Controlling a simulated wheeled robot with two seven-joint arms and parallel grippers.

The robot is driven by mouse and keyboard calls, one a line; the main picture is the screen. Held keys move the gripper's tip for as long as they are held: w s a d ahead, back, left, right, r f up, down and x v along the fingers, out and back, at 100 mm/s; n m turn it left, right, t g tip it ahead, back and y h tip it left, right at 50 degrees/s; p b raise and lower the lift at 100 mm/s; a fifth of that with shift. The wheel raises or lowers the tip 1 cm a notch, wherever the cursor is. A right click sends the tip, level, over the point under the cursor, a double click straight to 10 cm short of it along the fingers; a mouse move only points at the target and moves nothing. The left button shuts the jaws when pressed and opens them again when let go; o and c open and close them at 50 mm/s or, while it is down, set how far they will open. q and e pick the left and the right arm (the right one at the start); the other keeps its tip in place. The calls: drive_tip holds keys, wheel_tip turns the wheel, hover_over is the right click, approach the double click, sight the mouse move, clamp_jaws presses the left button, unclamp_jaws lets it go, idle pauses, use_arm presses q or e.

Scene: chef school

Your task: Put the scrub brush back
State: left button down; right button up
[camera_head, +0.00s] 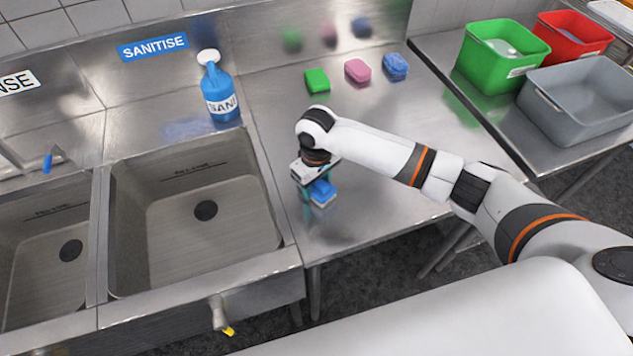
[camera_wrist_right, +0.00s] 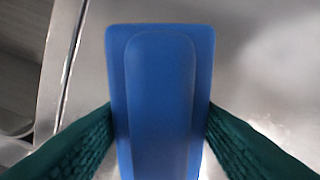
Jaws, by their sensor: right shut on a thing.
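The scrub brush (camera_head: 322,191) has a blue back and a pale lower edge. It is at the left part of the steel worktop, just right of the sink. My right gripper (camera_head: 313,187) is shut on it from above. In the right wrist view the blue brush (camera_wrist_right: 162,90) fills the middle, with a green finger pad pressed on each side. I cannot tell whether the brush touches the worktop or is held just above it. My left gripper is in neither view.
A sink (camera_head: 205,273) lies left of the brush. A blue sanitiser bottle (camera_head: 219,95) stands behind it. Green (camera_head: 317,79), pink (camera_head: 357,70) and blue (camera_head: 395,66) sponges lie along the back. Green (camera_head: 487,72), red (camera_head: 570,47) and grey (camera_head: 575,112) tubs stand right. The middle worktop is clear.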

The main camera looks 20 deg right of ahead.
drive_tip(key=shift+f, duration=0.3)
drive_tip(key=shift+f, duration=0.15)
drive_tip(key=o, duration=0.9)
drive_tip(key=shift+o, duration=0.2)
wheel_tip(320, 180, up, 12)
drive_tip(key=shift+r+b, duration=0.2)
drive_tip(key=shift+b, duration=0.65)
